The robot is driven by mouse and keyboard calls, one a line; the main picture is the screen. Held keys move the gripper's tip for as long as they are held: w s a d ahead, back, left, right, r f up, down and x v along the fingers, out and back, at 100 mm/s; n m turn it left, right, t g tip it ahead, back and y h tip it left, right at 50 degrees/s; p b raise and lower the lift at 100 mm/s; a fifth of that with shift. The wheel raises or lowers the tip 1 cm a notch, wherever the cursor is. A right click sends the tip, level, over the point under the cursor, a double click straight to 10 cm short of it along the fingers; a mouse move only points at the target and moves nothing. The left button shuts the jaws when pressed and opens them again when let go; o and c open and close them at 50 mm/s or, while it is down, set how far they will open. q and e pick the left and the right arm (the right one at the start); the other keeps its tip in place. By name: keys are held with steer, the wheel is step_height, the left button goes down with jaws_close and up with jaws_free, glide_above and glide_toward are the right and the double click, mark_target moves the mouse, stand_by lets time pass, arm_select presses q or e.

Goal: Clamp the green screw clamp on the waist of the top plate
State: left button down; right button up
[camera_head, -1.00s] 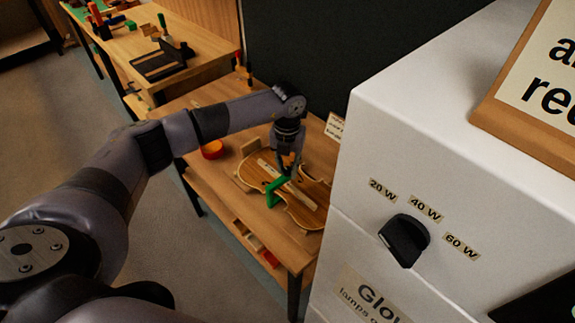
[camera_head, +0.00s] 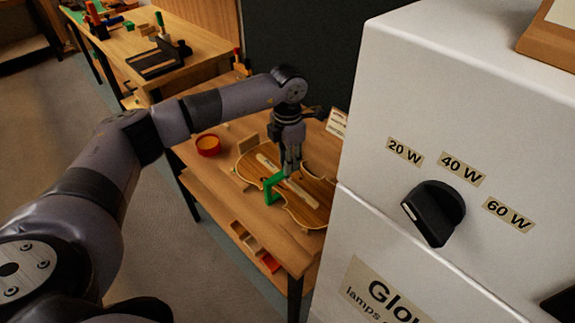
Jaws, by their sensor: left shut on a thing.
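The violin top plate (camera_head: 306,213) lies flat on the wooden bench, with a pale bar along its middle. The green screw clamp (camera_head: 270,188) stands at the plate's near edge, by the waist. My left gripper (camera_head: 289,172) points down over the plate and is shut on the clamp's upper part. The fingers hide part of the clamp, and I cannot tell whether its jaws press on the plate. My right gripper is not in view.
A red round dish (camera_head: 208,145) and a small wooden block (camera_head: 248,142) are on the bench left of the plate. A large white cabinet (camera_head: 390,80) with a black knob (camera_head: 434,212) blocks the right side. Another bench (camera_head: 200,42) with tools stands behind.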

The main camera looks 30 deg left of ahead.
arm_select(q)
steer(key=m+b, duration=0.4)
steer(key=m, duration=0.2)
steer(key=shift+f, duration=0.15)
steer(key=m+b, duration=0.2)
steer(key=m, duration=0.3)
steer(key=shift+r+m, duration=0.2)
steer(key=shift+m, duration=0.1)
steer(key=c, duration=1.3)
jaws_free()
steer(key=shift+c, duration=0.2)
step_height(320, 180, up, 12)
